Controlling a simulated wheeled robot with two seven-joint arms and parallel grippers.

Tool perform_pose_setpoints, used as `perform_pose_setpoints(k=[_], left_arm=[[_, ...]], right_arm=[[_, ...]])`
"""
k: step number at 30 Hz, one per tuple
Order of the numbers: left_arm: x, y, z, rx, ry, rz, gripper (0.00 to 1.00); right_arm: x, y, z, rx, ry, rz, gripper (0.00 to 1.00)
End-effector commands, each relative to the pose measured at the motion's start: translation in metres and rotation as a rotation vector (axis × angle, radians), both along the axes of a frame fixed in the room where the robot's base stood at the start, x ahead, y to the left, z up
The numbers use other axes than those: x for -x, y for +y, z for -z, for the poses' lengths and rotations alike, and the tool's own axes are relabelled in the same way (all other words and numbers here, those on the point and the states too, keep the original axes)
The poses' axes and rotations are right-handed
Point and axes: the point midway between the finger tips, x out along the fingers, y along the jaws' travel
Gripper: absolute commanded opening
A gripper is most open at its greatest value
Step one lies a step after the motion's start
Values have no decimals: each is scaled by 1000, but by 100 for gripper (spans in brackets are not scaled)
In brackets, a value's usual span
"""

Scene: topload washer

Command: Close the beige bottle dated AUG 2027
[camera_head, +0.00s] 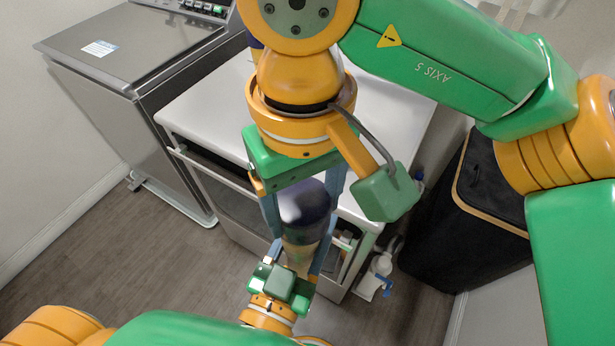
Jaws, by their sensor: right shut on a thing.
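A bottle with a dark blue cap (305,203) and a beige lower body (299,258) is in mid-air in front of the white appliance. No date can be read on it. My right gripper (299,222) comes down from above, its blue fingers on either side of the capped part, shut on it. My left gripper (281,277) comes up from below at the beige end of the bottle. Its fingertips overlap the bottle and the other fingers, so its grip is unclear. Whether the cap is fully seated cannot be seen.
A white-topped appliance (205,105) stands behind the grippers. A grey topload washer (120,50) is at the upper left. A black hamper (470,215) stands at the right. A white bottle with blue parts (381,266) is low beside the appliance. The wooden floor (130,255) at left is clear.

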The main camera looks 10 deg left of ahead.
Motion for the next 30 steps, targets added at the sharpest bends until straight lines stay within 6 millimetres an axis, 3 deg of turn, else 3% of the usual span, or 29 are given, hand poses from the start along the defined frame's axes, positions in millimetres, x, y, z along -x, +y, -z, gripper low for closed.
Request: perform_pose_setpoints(k=[24, 25, 27, 30], left_arm=[[0, 0, -1, 0, -2, 0, 0], [0, 0, -1, 0, -2, 0, 0], [0, 0, -1, 0, -2, 0, 0], [0, 0, -1, 0, -2, 0, 0]], right_arm=[[0, 0, 14, 1, 1, -3, 12], [0, 0, 14, 1, 1, -3, 78], [0, 0, 14, 1, 1, -2, 97], [0, 0, 14, 1, 1, -3, 100]])
